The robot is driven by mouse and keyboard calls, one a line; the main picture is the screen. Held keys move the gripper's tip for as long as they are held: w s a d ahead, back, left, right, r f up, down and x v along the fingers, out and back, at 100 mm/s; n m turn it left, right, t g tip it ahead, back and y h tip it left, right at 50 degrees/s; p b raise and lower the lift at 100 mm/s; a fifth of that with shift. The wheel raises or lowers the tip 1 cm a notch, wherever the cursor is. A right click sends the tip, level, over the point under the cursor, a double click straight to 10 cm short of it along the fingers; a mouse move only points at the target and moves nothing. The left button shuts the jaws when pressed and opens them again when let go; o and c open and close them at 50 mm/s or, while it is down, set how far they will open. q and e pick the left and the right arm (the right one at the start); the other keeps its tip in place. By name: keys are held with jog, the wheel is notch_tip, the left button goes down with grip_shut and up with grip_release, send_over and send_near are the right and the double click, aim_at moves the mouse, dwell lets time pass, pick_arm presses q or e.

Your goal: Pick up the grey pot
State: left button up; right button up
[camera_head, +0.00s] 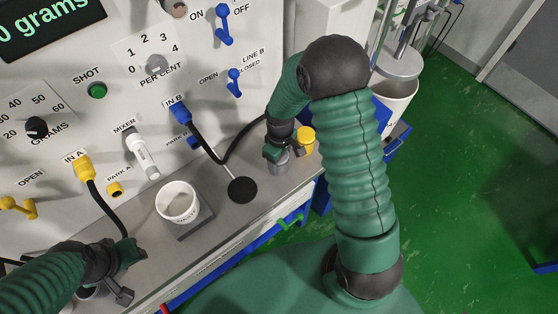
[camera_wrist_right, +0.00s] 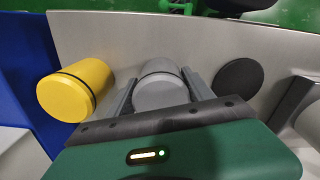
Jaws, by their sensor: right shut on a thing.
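The grey pot (camera_wrist_right: 160,88) sits between the two fingers of my right gripper (camera_wrist_right: 162,92) in the right wrist view, with a finger along each side. In the head view the grey pot (camera_head: 279,163) shows below my right gripper (camera_head: 282,150), at the right end of the steel ledge. My right gripper is shut on it. I cannot tell whether its base touches the ledge. My left gripper (camera_head: 126,270) is at the lower left over the ledge; its jaw opening is unclear.
A yellow pot (camera_head: 306,140) stands close beside the grey pot. A black round disc (camera_head: 242,190) and a white cup (camera_head: 178,203) on a dark square plate are to its left. The panel with levers and cables rises behind. A white bucket (camera_head: 394,98) stands at the right.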

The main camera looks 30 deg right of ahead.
jog(key=shift+w+a, duration=0.1)
jog(key=shift+a, duration=0.1)
jog(key=c, duration=0.7)
jog(key=shift+d, duration=0.1)
